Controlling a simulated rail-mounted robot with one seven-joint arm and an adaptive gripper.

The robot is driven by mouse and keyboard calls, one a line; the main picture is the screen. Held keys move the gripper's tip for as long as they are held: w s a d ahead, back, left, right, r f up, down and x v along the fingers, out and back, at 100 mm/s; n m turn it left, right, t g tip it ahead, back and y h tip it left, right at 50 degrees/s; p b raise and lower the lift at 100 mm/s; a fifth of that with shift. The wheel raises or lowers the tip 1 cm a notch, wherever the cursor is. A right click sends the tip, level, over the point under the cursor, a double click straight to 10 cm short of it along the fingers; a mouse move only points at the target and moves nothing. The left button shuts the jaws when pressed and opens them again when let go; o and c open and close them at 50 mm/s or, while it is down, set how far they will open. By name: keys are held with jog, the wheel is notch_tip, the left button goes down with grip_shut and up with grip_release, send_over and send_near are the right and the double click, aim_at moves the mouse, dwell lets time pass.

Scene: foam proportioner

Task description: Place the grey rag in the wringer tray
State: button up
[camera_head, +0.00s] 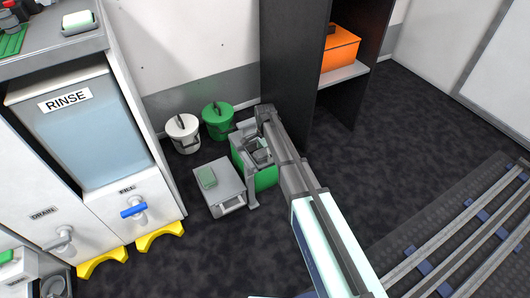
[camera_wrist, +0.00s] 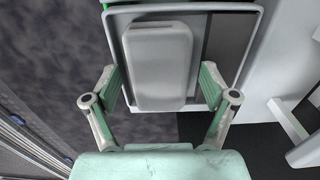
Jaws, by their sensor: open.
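In the wrist view my gripper (camera_wrist: 160,80) is open, with a pale green finger on each side. A smooth grey rounded block (camera_wrist: 158,65), which looks like the grey rag, lies between and beyond the fingers, with a gap on both sides. It overlaps a grey-rimmed tray (camera_wrist: 257,30), which looks like the wringer tray; whether it rests in the tray or is above it I cannot tell. In the head view the green-and-grey wringer (camera_head: 265,180) stands on the floor, partly covered by my arm, and my fingertips cannot be made out clearly there.
A white bucket (camera_head: 183,133) and a green bucket (camera_head: 218,121) stand behind. A dark cabinet (camera_head: 290,75) rises behind my arm. Dark floor lies open in front.

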aim_at(265, 152)
notch_tip(265, 152, up, 12)
jog(key=p, duration=0.6)
jog(key=s+d+r+t+h, duration=0.2)
jog(key=d+r+h, duration=0.3)
jog(key=d+r, duration=1.65)
jog(key=s+d+r+m+h, duration=0.1)
jog(key=s+d+r+h, duration=0.1)
jog(key=s+d+r, duration=0.45)
jog(key=s+d+r+h, duration=0.25)
jog(key=d+r, duration=0.45)
jog(key=d, duration=0.4)
jog(key=s+d+r+m+g+h, duration=0.2)
jog(key=s+d+r, duration=0.5)
jog(key=s, duration=0.4)
jog(key=s+d+r+m+g+h, duration=0.25)
jog(key=s+d+r, duration=0.25)
jog(key=s+r, duration=0.5)
jog(key=s+r+m+g, duration=0.2)
jog(key=s+r+g, duration=0.1)
jog(key=s, duration=0.8)
jog(key=s+r+m+g+y, duration=0.1)
jog(key=s+r+m+g, duration=0.2)
jog(key=s, duration=0.8)
notch_tip(265, 152, up, 2)
jog(key=shift+s+g, duration=0.35)
jog(key=shift+s, duration=0.05)
jog(key=shift+d, duration=0.1)
